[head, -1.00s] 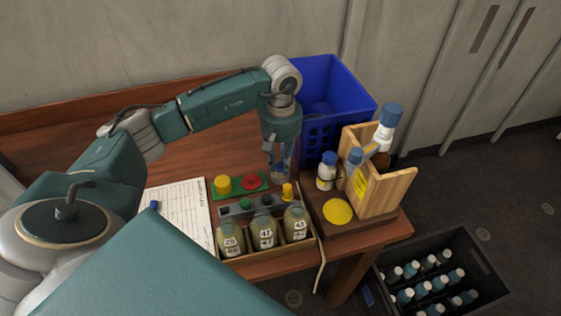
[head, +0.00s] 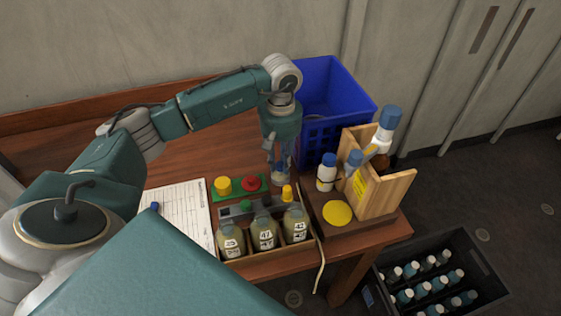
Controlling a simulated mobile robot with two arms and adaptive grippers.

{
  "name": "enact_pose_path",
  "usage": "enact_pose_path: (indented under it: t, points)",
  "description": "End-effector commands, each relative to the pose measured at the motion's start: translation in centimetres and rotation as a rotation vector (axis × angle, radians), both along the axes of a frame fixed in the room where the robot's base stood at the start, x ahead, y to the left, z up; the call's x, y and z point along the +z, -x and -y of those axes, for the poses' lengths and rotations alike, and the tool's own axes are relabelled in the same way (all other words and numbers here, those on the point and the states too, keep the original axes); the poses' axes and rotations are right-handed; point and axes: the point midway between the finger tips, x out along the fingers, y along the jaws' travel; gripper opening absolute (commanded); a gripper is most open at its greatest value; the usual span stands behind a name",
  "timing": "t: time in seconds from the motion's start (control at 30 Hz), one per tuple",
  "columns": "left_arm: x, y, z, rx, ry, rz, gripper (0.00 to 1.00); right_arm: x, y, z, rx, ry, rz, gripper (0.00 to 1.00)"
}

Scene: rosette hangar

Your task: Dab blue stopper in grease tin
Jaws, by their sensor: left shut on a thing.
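My left gripper (head: 279,172) points down over the table, just in front of the blue crate. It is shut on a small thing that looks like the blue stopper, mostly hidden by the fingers. A small pale round thing (head: 279,181) shows right under the fingertips; it may be the grease tin. I cannot tell whether the stopper touches it. My right gripper is not in view.
A blue crate (head: 345,95) stands behind. A green plate (head: 237,192) holds a yellow and a red piece. Labelled bottles (head: 263,235) stand in front. A wooden stand (head: 385,192) with bottles and a yellow disc (head: 338,212) are at right. A paper sheet (head: 180,212) lies left.

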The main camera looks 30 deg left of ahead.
Motion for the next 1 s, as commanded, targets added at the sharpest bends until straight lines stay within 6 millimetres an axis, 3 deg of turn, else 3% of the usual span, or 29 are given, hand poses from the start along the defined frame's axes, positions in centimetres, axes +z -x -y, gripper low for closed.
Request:
enact_pose_path:
  t: [1.0]
  points:
    - [5.4,-0.1,-0.1,0.000,-0.001,0.002,0.02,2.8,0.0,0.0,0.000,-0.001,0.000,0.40]
